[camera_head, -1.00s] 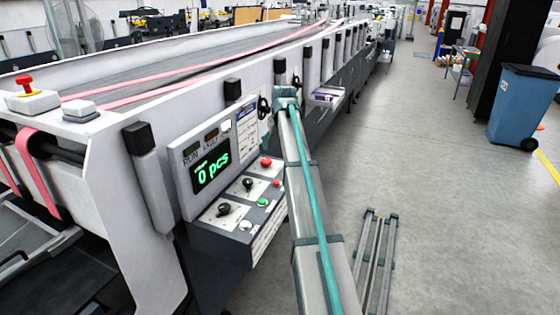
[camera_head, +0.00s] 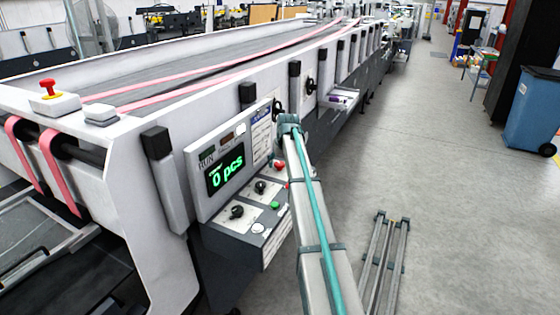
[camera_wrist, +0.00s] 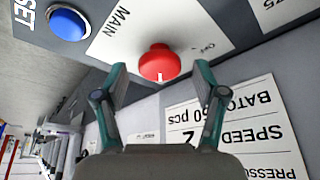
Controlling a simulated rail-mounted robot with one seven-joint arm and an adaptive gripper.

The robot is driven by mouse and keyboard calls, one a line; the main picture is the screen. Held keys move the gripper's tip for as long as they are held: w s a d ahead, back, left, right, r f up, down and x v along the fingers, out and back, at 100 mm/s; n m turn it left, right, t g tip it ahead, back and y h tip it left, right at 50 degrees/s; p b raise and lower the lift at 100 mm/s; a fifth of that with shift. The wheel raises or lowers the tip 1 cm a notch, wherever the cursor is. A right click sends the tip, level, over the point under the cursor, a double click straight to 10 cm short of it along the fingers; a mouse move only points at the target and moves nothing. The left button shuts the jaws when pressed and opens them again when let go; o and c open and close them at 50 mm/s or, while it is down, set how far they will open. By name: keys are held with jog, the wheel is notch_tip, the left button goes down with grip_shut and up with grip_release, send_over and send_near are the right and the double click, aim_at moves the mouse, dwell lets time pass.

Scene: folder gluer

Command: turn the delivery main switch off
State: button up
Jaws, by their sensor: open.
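The main switch is a red round knob (camera_wrist: 159,64) on a white plate marked MAIN, with OFF to its right in the wrist view. A white mark on the knob points down in that view. A red knob also shows on the control panel in the head view (camera_head: 279,164), close beside my arm. My gripper (camera_wrist: 161,78) is open, its two teal fingers on either side of the red knob and nothing held between them. I cannot tell whether either finger touches it. In the head view my arm hides the gripper's fingers.
A blue button (camera_wrist: 68,24) marked RESET sits left of the knob. A white job sheet (camera_wrist: 240,130) lies to the lower right.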

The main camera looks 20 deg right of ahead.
jog(key=shift+w+f, duration=0.1)
jog(key=shift+f, duration=0.1)
jog(key=c, duration=1.1)
